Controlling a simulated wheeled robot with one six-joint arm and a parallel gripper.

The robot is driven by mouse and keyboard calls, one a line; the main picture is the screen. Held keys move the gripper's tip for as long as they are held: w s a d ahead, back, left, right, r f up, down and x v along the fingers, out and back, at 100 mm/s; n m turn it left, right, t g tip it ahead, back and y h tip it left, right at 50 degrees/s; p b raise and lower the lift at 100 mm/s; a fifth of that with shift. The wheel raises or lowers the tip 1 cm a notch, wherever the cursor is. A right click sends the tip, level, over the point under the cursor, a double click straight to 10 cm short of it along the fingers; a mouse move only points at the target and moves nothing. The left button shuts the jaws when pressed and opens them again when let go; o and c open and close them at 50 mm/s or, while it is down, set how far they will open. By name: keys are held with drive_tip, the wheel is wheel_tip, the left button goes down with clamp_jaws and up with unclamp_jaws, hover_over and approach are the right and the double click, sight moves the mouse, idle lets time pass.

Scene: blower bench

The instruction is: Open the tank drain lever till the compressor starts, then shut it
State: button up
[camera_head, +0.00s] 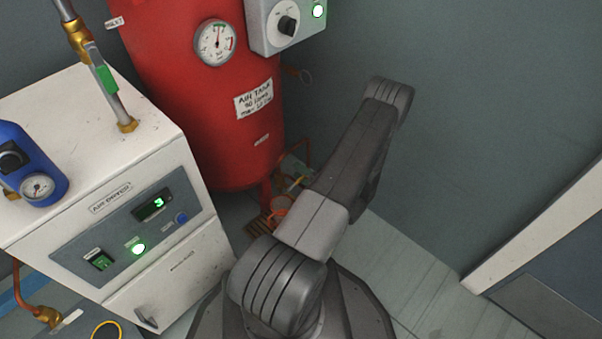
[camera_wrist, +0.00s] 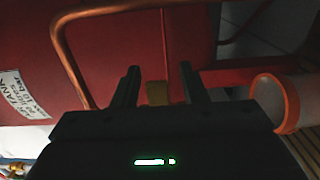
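The red air tank (camera_head: 195,110) stands behind my arm, and its red wall also fills much of the wrist view (camera_wrist: 125,55). My gripper (camera_wrist: 160,75) shows in the wrist view with its two dark fingers apart, so it is open. A small dull brass-coloured piece (camera_wrist: 157,93) shows between the fingers; I cannot tell if it is the drain lever, and nothing is visibly gripped. In the head view small fittings (camera_head: 295,181) sit low beside the tank, partly hidden by my arm. My gripper is hidden there. The tank gauge (camera_head: 216,42) has its needle near the top.
A copper pipe (camera_wrist: 66,55) runs close by my gripper at left. An orange-rimmed pale container (camera_wrist: 285,102) stands to the right. The white air dryer (camera_head: 150,255) is left of my arm, with a lit display. The control box (camera_head: 284,22) shows a green light.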

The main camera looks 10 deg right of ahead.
drive_tip(key=p+v, duration=0.3)
drive_tip(key=v, duration=1.1)
drive_tip(key=shift+w+a, duration=0.1)
drive_tip(key=b+x, duration=0.3)
drive_tip(key=x, duration=1)
drive_tip(key=shift+w+a, duration=0.25)
drive_tip(key=shift+w, duration=0.05)
drive_tip(key=shift+s+d, duration=0.1)
drive_tip(key=p+v, duration=0.3)
drive_tip(key=v, duration=1.1)
drive_tip(key=w+a+r+n+b, duration=0.1)
drive_tip(key=w+a+b, duration=0.1)
drive_tip(key=w+a, duration=0.7)
drive_tip(key=shift+w+n, duration=0.3)
drive_tip(key=shift+w, duration=0.85)
